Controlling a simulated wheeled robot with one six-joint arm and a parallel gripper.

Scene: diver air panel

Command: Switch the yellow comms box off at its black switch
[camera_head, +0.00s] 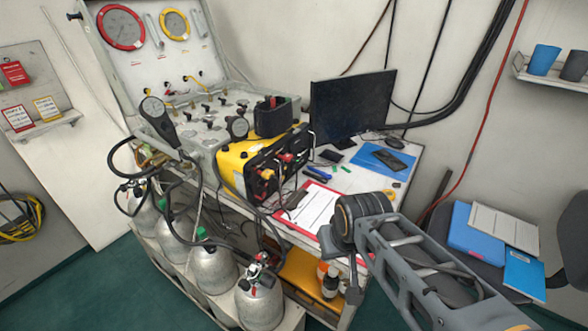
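The yellow comms box (234,164) sits on the bench in front of the air panel, left of the monitor. Its black front panel (277,168) faces right and toward me, with red, yellow and green plugs and thin cables on it. I cannot pick out the black switch or its position at this size. My arm (412,262) comes in from the lower right, and its dark joint (358,214) is over the bench's front edge, right of the box and apart from it. I cannot make out any gripper fingers.
A red-edged clipboard (309,207) lies between the box and my arm. A monitor (352,105) stands behind. Several gas cylinders (209,266) stand below. A chair with blue folders (476,237) is at right.

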